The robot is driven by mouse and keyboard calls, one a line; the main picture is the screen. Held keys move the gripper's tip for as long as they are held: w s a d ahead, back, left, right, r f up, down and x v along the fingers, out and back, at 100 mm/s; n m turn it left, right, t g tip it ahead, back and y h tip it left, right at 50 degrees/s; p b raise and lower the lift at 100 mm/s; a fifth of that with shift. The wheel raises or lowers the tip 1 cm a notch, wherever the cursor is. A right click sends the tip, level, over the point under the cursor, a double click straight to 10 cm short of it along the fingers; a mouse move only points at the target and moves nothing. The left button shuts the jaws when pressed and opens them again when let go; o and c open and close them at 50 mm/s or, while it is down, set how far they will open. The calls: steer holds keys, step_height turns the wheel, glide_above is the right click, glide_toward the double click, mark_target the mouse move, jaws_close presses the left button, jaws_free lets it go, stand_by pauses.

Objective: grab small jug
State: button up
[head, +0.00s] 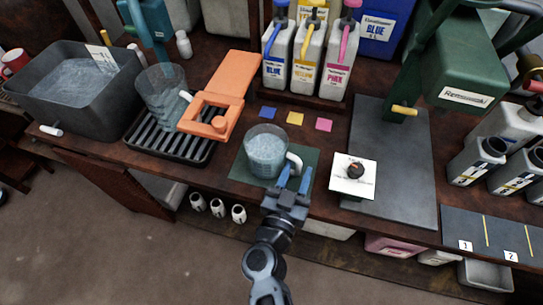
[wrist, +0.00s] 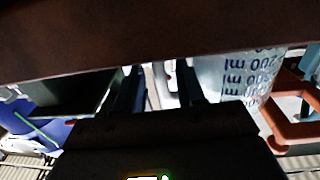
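A clear jug (head: 267,155) with a pale handle (head: 295,160) stands upright on a dark green mat (head: 243,174) near the table's front edge. My gripper (head: 293,172) is at the handle side of this jug, at its lower right. Its two blue fingers are apart, close to the handle. In the wrist view the fingers (wrist: 158,90) stand apart with a pale strip between them, and the jug's wall (wrist: 240,78) with blue markings is beside them. I cannot tell whether the fingers touch the handle. A second clear jug (head: 163,92) stands on a black rack at the left.
An orange frame (head: 222,95) is behind the jug on the left. Blue, yellow and pink bottles (head: 305,58) stand behind it. A white card with a dark knob (head: 353,176) lies right of my gripper. A green machine (head: 465,70) stands at the right. A grey basin (head: 115,105) is far left.

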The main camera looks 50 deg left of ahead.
steer(key=shift+x, duration=0.85)
jaws_close()
stand_by(0.8)
